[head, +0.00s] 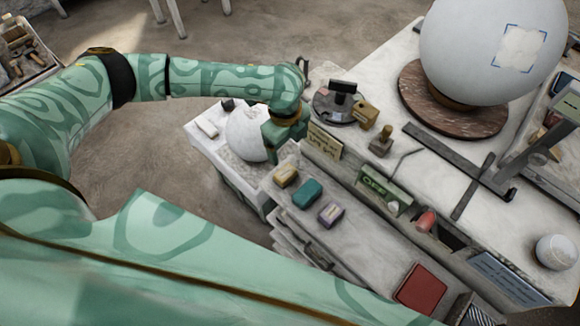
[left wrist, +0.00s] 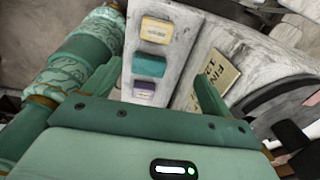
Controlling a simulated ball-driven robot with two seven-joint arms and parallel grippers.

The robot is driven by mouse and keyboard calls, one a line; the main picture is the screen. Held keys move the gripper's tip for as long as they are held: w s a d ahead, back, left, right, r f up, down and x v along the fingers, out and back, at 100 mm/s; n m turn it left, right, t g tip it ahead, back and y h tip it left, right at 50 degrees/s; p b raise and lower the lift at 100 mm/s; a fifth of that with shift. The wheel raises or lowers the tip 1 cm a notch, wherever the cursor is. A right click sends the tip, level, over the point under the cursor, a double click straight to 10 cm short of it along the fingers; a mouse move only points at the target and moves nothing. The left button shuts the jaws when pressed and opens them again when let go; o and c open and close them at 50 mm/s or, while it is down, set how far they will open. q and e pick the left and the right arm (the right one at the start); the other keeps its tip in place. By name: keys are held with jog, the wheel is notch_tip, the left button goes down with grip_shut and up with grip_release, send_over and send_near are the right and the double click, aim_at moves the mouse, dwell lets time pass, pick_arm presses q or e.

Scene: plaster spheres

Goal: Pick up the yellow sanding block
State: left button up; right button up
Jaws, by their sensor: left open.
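The yellow sanding block (head: 286,175) lies on a narrow pale shelf, at the far end of a row with a teal block (head: 307,193) and a purple block (head: 331,214). In the left wrist view the yellow block (left wrist: 157,30) is at the top, with the teal block (left wrist: 149,66) and the purple block (left wrist: 144,92) below it. My left gripper (head: 284,138) is open and empty, above and beyond the yellow block in the head view. Its fingers (left wrist: 155,88) stand apart in the wrist view, not touching the block. My right gripper is not in view.
A lettered card (head: 325,142) stands beside the shelf, close to my left gripper. A white sphere (head: 247,134) sits just left of the gripper. A large sphere (head: 490,45) rests on a round wooden base. A red pad (head: 421,288) lies at the near end.

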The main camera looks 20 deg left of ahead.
pick_arm(q)
jog(key=a+r, duration=0.1)
jog(key=a, duration=0.1)
jog(key=b, duration=0.2)
send_over(285, 171)
jog(key=f, duration=1)
jog(key=shift+a+f, duration=0.15)
jog(key=shift+a, duration=0.2)
jog(key=shift+s+d+f, duration=0.15)
jog(key=shift+f, duration=0.5)
jog(key=f, duration=0.4)
jog(key=shift+d+f, duration=0.2)
jog(key=c, duration=1.1)
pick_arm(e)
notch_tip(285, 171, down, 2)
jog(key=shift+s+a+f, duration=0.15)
